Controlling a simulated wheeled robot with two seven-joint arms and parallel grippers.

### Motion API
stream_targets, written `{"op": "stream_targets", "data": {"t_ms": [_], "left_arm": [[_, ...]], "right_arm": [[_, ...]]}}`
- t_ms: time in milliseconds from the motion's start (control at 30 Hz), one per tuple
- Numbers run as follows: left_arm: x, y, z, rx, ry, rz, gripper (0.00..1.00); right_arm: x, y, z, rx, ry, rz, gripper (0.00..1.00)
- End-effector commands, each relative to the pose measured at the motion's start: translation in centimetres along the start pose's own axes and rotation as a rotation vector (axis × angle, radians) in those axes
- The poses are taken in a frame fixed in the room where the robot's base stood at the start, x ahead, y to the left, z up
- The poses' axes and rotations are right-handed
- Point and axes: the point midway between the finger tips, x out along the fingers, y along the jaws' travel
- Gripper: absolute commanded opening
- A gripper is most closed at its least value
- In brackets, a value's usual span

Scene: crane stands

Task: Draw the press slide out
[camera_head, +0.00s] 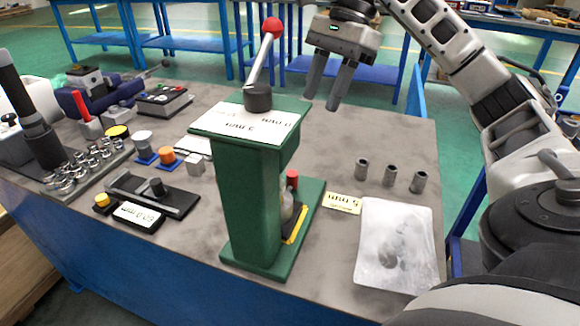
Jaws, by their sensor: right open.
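The green press (245,195) stands upright at the middle front of the bench, with white labels on its top. Its lever (262,62) rises from a black hub and ends in a red knob (271,28). A slide with a yellow and black edge (296,226) lies low at the right side of the press, on its green base (312,204). A small red-topped piece (292,179) stands above it, and the column hides part of both. My right gripper (322,98) is open and empty, above the bench's far edge, right of the lever and apart from the press. My left gripper is out of view.
A yellow label (342,203) lies beside the base. Sockets, a black fixture (152,196) and a blue vice (90,95) crowd the left. The bench behind the cylinders is clear.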

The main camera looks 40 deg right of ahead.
Motion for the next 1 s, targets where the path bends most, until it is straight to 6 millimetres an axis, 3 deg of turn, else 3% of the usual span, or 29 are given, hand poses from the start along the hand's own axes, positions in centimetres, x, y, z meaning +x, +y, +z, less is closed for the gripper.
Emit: {"op": "stream_targets", "data": {"t_ms": [100, 600, 800, 1000], "left_arm": [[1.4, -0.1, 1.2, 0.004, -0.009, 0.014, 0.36], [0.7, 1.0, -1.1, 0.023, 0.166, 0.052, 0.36], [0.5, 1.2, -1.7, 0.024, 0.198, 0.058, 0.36], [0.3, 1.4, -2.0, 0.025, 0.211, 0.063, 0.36]], "right_arm": [[2.7, 0.0, -0.2, -0.001, 0.001, 0.005, 0.41], [12.8, 0.0, 0.0, -0.002, -0.002, 0.001, 0.41], [14.6, -0.1, 0.1, -0.001, -0.002, 0.000, 0.41], [14.9, -0.1, 0.2, -0.001, -0.002, -0.002, 0.41]]}}
